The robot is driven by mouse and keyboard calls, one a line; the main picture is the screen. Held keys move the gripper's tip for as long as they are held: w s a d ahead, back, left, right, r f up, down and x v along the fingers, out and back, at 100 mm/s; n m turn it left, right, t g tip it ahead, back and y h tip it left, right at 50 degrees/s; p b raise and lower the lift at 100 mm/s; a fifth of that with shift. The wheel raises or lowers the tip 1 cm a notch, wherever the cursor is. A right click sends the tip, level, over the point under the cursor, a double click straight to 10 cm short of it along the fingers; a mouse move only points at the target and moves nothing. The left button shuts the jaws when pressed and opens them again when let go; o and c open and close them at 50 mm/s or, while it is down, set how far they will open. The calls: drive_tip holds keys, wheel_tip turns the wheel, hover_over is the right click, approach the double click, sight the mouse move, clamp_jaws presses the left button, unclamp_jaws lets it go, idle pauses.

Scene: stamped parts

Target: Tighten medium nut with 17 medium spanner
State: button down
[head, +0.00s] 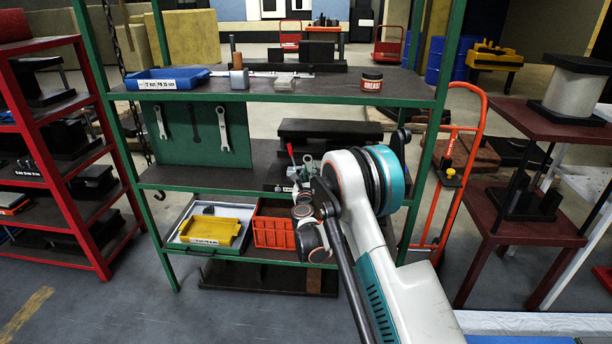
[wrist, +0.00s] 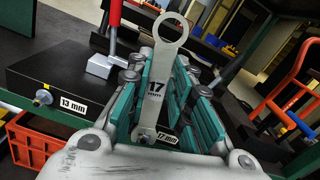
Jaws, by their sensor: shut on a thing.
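In the wrist view my gripper (wrist: 160,96), with teal finger pads, is shut on a grey spanner (wrist: 169,30) marked 17 mm. In the head view my gripper (head: 304,188) is at the middle shelf, partly hidden by my arm.
A nut (wrist: 42,97) by a 13 mm label sits on the black block (wrist: 68,75), near a red-handled clamp (wrist: 115,18). Two spanners (head: 160,122) (head: 223,128) hang on the green board (head: 180,150), with a dark empty outline between them. An orange crate (head: 275,232) stands below.

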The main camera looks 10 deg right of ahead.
drive_tip(key=s+d+r+m+p, duration=0.1)
drive_tip(key=s+d+r+m, duration=0.1)
drive_tip(key=d+m, duration=0.8)
drive_tip(key=shift+s+d+h, duration=0.3)
drive_tip(key=shift+s+d, duration=0.25)
drive_tip(key=shift+s, duration=0.2)
idle(1.4)
drive_tip(key=shift+s, duration=0.15)
drive_tip(key=shift+b+v, duration=0.45)
drive_tip(key=shift+v, duration=2.45)
drive_tip(key=shift+r, duration=0.15)
